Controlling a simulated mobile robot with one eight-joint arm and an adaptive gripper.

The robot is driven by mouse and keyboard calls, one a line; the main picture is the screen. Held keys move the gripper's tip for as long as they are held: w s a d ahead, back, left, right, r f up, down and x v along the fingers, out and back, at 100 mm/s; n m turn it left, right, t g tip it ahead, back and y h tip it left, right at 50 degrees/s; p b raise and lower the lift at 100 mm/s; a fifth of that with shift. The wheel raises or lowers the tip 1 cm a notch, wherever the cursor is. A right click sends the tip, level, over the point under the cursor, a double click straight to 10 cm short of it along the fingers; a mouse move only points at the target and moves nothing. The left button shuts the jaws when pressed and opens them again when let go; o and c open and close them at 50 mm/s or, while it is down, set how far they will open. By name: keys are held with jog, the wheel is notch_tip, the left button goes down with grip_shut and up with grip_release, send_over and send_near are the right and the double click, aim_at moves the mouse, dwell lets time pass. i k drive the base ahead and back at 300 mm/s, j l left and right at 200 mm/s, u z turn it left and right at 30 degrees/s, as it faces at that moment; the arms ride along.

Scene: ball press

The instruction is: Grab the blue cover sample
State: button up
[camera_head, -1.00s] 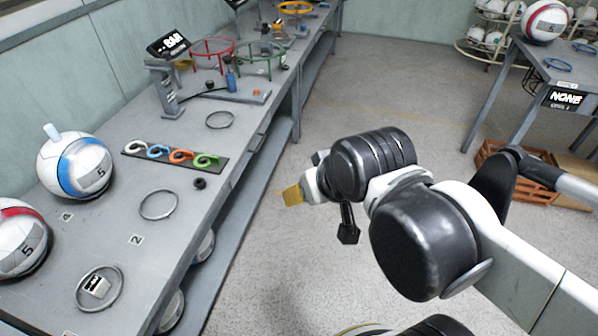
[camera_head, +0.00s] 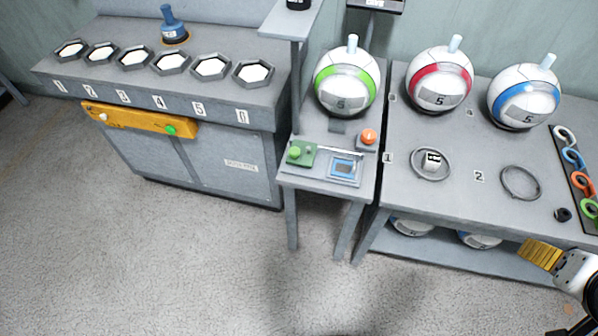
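The blue cover sample (camera_head: 573,158) is a small curled blue piece on a dark strip at the right edge of the table. It lies between a white sample (camera_head: 565,136) and an orange sample (camera_head: 582,181). A green sample (camera_head: 591,208) is at the near end, partly cut off by the frame. My gripper (camera_head: 537,253) shows at the lower right, with a ribbed gold-yellow end. It appears in front of the table's front edge, below the strip in the picture and apart from it. I cannot tell whether its fingers are open.
Balls with green (camera_head: 347,82), red (camera_head: 439,79) and blue (camera_head: 524,98) bands stand at the back. A metal ring (camera_head: 521,183) and a black knob (camera_head: 563,215) lie near the strip. A grey cabinet (camera_head: 220,163) stands left. The floor in front is clear.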

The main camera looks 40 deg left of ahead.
aim_at(346, 169)
jog(key=j+u, duration=0.15)
jog(key=u, duration=1.2)
jog(key=k+j+z, duration=0.5)
jog(key=k+j, duration=0.25)
jog(key=k, duration=0.15)
